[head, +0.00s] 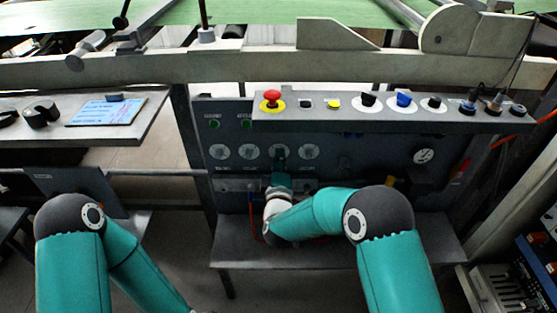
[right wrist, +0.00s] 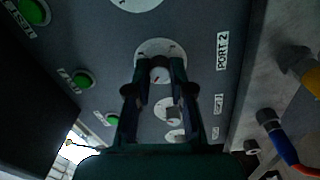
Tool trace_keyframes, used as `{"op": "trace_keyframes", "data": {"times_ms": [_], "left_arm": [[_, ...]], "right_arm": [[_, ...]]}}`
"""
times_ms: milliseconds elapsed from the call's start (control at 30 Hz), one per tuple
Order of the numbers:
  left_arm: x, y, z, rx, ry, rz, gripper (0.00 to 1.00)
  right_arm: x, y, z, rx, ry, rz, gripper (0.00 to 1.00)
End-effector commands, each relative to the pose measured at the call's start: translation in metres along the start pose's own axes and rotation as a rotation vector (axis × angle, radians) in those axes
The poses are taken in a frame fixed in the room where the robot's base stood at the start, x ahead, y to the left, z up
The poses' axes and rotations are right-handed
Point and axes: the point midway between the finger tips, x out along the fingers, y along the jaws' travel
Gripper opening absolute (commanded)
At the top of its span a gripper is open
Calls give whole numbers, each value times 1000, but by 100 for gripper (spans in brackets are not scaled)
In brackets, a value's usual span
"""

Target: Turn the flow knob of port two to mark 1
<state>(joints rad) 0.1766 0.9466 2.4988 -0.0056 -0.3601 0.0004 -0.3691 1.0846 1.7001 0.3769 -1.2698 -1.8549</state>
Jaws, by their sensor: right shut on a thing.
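A row of white round dials with knobs sits on the dark panel in the head view. My right gripper (head: 280,160) reaches the third dial from the left (head: 279,150). In the right wrist view, the label PORT 2 (right wrist: 222,51) stands beside the dial plate (right wrist: 150,46) at my fingertips. My right gripper (right wrist: 160,72) is shut on that dial's small pale knob (right wrist: 160,74), one finger on each side. A small reddish mark shows on the knob, but the setting is too small to read.
Neighbouring dials (head: 309,151) sit close on both sides. Above is a ledge with a red mushroom button (head: 271,98) and several knobs. A pressure gauge (head: 423,156) is at the right. A grey shelf (head: 330,255) lies below. Hose fittings (right wrist: 268,120) stick out beside the panel.

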Motion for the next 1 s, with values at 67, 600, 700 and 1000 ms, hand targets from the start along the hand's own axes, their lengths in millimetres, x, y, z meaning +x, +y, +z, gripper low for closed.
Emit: {"op": "trace_keyframes", "data": {"times_ms": [67,600,700,1000], "left_arm": [[0,0,0,0,0,0,40],[0,0,0,0,0,0,40],[0,0,0,0,0,0,40],[0,0,0,0,0,0,40]], "right_arm": [[-2,-4,-4,-3,12,-10,0],[-2,-2,-1,0,4,-4,47],[-8,-2,-1,0,4,-5,47],[-56,-3,-2,-2,8,-8,47]]}}
